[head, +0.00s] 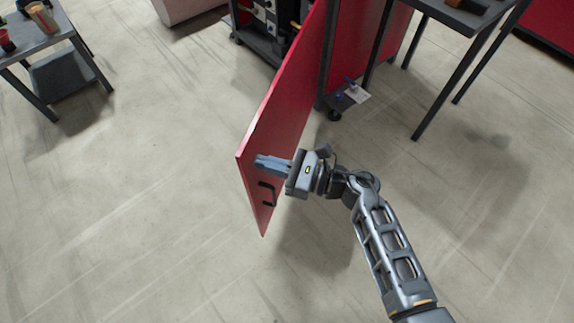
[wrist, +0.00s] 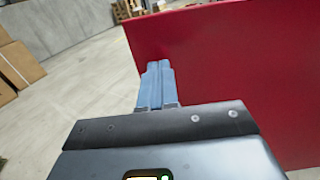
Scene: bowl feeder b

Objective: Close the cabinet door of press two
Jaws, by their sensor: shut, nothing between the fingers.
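The red cabinet door (head: 285,110) stands wide open, swung out from the cabinet (head: 262,40) at the top of the head view. Its black handle (head: 267,193) is near the door's free edge. My gripper (head: 260,162) is shut and empty, with its fingers beside the door's face near the free edge, just above the handle. In the wrist view the blue-grey fingers (wrist: 157,80) lie together in front of the red door (wrist: 235,75). I cannot tell whether they touch it. The handle is not visible in the wrist view.
A grey side table (head: 35,40) with small items stands at top left. A dark table (head: 460,22) stands at top right. A small caster and a white tag (head: 357,94) are near the cabinet base. Brown boxes (wrist: 18,65) are stacked in the wrist view. The floor left of the door is clear.

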